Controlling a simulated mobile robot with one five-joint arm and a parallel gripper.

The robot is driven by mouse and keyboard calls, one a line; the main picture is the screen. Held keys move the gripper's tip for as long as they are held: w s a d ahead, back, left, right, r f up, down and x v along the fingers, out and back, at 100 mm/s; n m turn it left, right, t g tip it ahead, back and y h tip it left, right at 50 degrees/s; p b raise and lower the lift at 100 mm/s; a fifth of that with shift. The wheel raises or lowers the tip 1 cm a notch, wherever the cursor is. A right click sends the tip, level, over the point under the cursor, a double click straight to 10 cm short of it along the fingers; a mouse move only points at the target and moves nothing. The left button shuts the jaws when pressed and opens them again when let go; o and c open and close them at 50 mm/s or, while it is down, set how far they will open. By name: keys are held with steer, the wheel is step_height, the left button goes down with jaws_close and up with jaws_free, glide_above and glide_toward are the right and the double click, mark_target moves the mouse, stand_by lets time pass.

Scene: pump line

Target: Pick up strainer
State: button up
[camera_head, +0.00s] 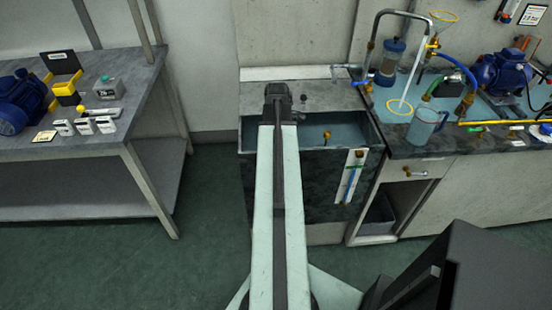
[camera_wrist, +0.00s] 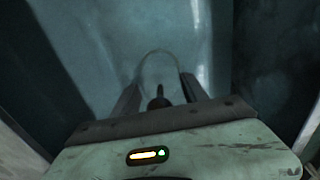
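The wrist view shows a thin pale hoop (camera_wrist: 158,52), which looks like the strainer's rim, low in the blue-grey sink. A dark, narrow piece (camera_wrist: 158,101), possibly its handle, points up between my fingers. My gripper (camera_wrist: 160,90) is open, with one finger on each side of this piece; I see no clear contact. Whether the piece joins the hoop is too dim to tell. In the head view my arm reaches to the sink and hides its left part, and I cannot make out the strainer there.
The sink (camera_head: 350,118) has dark walls close around my gripper. A small brass fitting (camera_head: 327,134) shows inside it. A tap (camera_head: 345,72) stands behind. The right counter holds a clear jug (camera_head: 422,127), hoses and a blue pump (camera_head: 500,72). A grey table (camera_head: 150,98) stands left, with open floor between.

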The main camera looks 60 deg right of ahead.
steer(key=c, duration=0.8)
step_height(320, 180, up, 10)
steer(key=p, duration=1)
steer(key=shift+r, duration=0.15)
